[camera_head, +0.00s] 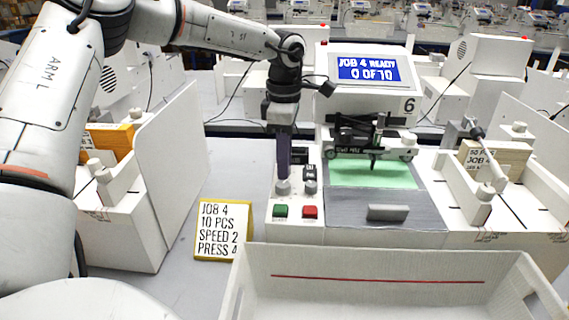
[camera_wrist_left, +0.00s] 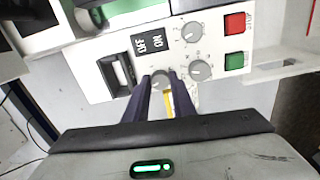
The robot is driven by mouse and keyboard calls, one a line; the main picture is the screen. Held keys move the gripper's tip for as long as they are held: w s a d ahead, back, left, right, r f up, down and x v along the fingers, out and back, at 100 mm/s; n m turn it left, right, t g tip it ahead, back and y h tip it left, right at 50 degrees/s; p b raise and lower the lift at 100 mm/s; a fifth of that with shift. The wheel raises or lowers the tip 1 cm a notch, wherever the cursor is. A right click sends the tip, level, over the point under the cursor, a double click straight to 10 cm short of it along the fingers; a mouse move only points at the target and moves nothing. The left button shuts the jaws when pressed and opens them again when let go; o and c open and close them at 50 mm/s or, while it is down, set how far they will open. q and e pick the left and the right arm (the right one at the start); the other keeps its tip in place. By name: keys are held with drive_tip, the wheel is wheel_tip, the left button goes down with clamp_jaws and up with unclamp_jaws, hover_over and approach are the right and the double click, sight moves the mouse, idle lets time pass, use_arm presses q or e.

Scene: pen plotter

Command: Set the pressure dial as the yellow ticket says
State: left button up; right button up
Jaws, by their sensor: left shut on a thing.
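The yellow-edged ticket (camera_head: 223,229) stands left of the plotter and reads JOB 4, 10 PCS, SPEED 2, PRESS 4. My left gripper (camera_head: 284,178) points down over the plotter's control panel. In the left wrist view its fingers (camera_wrist_left: 161,82) are shut on a grey knob (camera_wrist_left: 160,77), one on each side. The fingers hide most of this knob in the head view. Two other grey knobs (camera_wrist_left: 200,70) (camera_wrist_left: 192,30) sit beside it. The small dial markings are too small to read, so I cannot tell which knob is the pressure dial. My right gripper is not in view.
A green button (camera_head: 281,211) and a red button (camera_head: 310,212) lie in front of the knobs. A black switch (camera_wrist_left: 118,73) is beside the OFF/ON label. The screen (camera_head: 368,69) reads JOB 4 READY, 0 OF 10. A white bin (camera_head: 380,262) stands in front.

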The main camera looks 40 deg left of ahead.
use_arm(q)
drive_tip(key=m+b, duration=0.1)
drive_tip(key=m, duration=0.5)
drive_tip(key=shift+m, duration=0.3)
idle(0.5)
drive_tip(key=o, duration=0.8)
wheel_tip(320, 180, up, 10)
drive_tip(key=shift+r, duration=0.2)
drive_tip(key=shift+f, duration=0.1)
